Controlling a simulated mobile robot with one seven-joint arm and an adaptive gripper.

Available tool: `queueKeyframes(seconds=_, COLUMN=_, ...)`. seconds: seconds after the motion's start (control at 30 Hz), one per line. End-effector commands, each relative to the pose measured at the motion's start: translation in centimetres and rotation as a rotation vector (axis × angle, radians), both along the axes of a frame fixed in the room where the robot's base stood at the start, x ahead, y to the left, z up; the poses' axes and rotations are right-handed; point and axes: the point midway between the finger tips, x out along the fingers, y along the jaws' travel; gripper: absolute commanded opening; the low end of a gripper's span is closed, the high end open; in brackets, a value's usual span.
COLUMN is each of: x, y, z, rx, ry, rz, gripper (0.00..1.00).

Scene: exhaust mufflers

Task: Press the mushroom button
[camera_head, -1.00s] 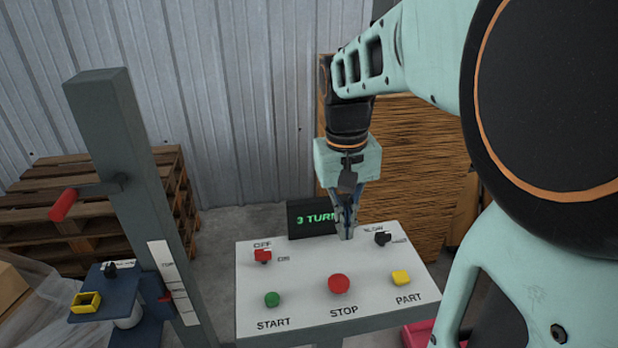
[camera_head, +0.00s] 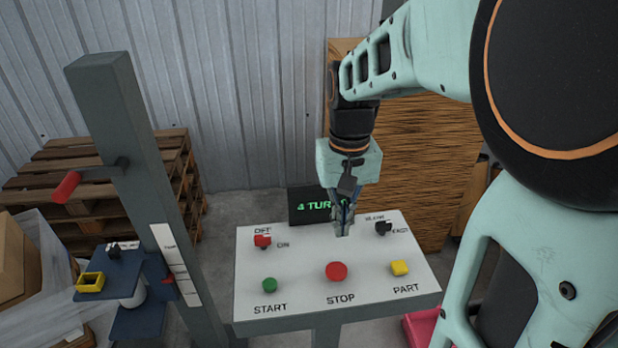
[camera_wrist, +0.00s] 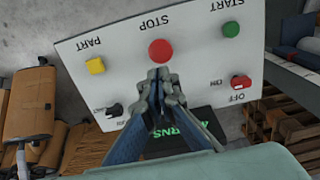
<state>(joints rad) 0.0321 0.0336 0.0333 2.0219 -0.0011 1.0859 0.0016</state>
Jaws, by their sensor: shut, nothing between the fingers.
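The red mushroom button (camera_head: 336,271) sits above the word STOP in the middle of the white control panel (camera_head: 300,258). It also shows in the wrist view (camera_wrist: 160,51), just beyond my fingertips. My gripper (camera_head: 343,232) is shut and empty, pointing down over the panel's upper middle, behind the red button as the head camera sees it. In the wrist view my gripper (camera_wrist: 160,75) has its fingertips together near the button's edge. I cannot tell the exact height of the fingertips above the panel.
A green START button (camera_head: 269,285), a yellow PART button (camera_head: 400,268), a red switch (camera_head: 262,241) and a black switch (camera_head: 383,228) share the panel. A display (camera_head: 309,206) stands behind it. A grey post (camera_head: 150,190) with a red-handled lever (camera_head: 66,187) rises on the left.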

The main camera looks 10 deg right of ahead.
Motion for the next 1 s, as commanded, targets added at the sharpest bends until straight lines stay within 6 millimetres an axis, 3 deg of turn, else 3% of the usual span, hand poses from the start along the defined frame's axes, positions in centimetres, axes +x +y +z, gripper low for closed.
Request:
queueKeyframes(seconds=0.3, x=-0.2, y=0.0, z=-7.0, rx=0.000, ry=0.007, rz=0.000, gripper=0.00)
queueKeyframes(seconds=0.5, x=-0.1, y=0.0, z=-10.0, rx=0.000, ry=0.004, rz=0.000, gripper=0.00)
queueKeyframes(seconds=0.7, x=0.0, y=0.0, z=-11.2, rx=0.000, ry=0.001, rz=0.000, gripper=0.00)
queueKeyframes(seconds=1.0, x=0.0, y=0.0, z=-11.3, rx=0.000, ry=0.000, rz=0.000, gripper=0.00)
